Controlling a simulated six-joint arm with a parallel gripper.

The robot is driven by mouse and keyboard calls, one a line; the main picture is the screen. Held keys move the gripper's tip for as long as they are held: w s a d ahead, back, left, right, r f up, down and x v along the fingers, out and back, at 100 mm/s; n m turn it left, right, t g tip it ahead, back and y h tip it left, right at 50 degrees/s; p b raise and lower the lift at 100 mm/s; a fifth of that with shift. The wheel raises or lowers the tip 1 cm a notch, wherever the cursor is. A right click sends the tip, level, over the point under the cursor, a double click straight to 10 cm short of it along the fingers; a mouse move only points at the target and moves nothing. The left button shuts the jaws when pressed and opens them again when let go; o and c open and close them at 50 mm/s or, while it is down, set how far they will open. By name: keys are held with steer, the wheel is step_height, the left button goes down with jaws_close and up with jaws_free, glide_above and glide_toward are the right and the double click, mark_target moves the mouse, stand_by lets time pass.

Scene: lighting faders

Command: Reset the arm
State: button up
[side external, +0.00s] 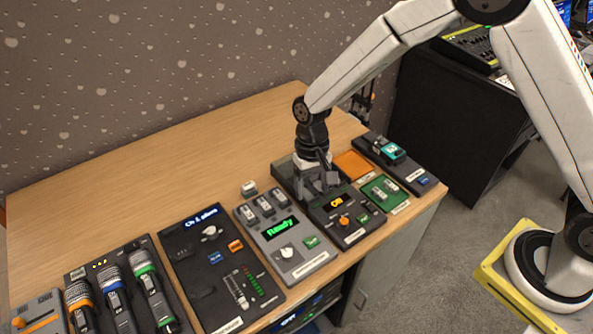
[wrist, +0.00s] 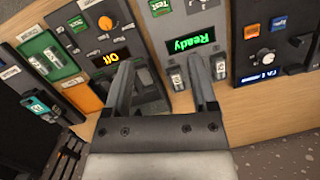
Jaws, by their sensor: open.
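My gripper (side external: 318,186) is low over the dark panel with the orange "Off" display (side external: 337,202), at its back part. In the wrist view my gripper (wrist: 164,72) has its two fingers apart with nothing held between them. One finger lies over the "Off" panel (wrist: 102,60) and the other over the grey panel with the green "Ready" display (wrist: 190,42). Whether the fingertips touch either panel cannot be told.
The grey "Ready" panel (side external: 297,258) with several faders stands left of the gripper. A green board (side external: 385,191), orange pad (side external: 352,164) and teal item (side external: 391,150) are right. The back-left table (side external: 130,190) is clear.

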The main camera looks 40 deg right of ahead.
steer(key=s+d+r+n+t, duration=0.1)
steer(key=s+d+r+t, duration=0.1)
steer(key=s+d+r, duration=0.2)
steer(key=s+d+r+n+t+h, duration=0.1)
steer(key=s+d+r, duration=0.3)
steer(key=s+d, duration=0.5)
steer(key=shift+d+r+t, duration=0.4)
steer(key=shift+d+t, duration=0.3)
steer(key=shift+t, duration=0.2)
steer(key=shift+w, duration=0.1)
